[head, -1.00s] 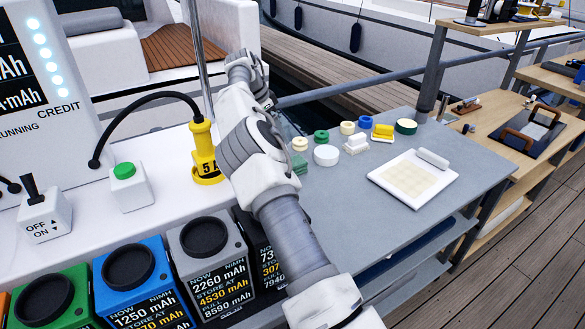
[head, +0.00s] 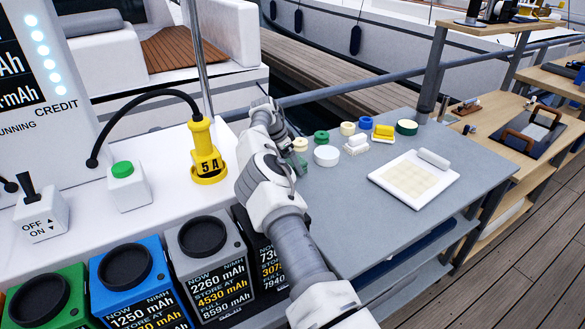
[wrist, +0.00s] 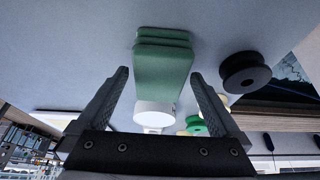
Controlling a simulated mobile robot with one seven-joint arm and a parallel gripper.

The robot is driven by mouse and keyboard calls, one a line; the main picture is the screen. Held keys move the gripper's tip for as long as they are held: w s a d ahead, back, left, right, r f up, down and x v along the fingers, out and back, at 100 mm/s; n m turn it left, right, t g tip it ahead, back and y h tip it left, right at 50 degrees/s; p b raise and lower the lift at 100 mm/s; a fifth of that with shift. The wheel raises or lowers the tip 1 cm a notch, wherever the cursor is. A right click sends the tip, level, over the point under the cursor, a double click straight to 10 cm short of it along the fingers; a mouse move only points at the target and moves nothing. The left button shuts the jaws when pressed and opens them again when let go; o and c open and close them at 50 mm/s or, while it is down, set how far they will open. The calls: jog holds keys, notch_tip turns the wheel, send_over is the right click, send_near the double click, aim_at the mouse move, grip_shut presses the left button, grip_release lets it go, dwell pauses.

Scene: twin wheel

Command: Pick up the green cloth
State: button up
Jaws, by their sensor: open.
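The green cloth (wrist: 163,72) is a folded, layered pad on the grey table. In the wrist view it shows between the two fingers of my gripper (wrist: 159,75), reaching past their tips. The fingers are open with nothing held, and I see no contact with the cloth. In the head view, a small part of the cloth (head: 299,163) shows at the right edge of my arm, which hides the rest. My fingertips are hidden by my arm there.
A white round tub (head: 326,155) and several coloured rolls stand near the cloth. A white board (head: 412,180) lies to the right on the grey table (head: 350,215). A yellow plug (head: 207,150) stands to the left. A dark spool (wrist: 245,73) shows beside the cloth in the wrist view.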

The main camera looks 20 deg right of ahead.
jog(key=shift+d+f, duration=0.2)
jog(key=shift+f, duration=0.25)
jog(key=c, duration=1.3)
jog(key=shift+r, duration=0.1)
notch_tip(320, 180, up, 10)
jog(key=shift+f+p, duration=0.1)
jog(key=shift+p, duration=0.55)
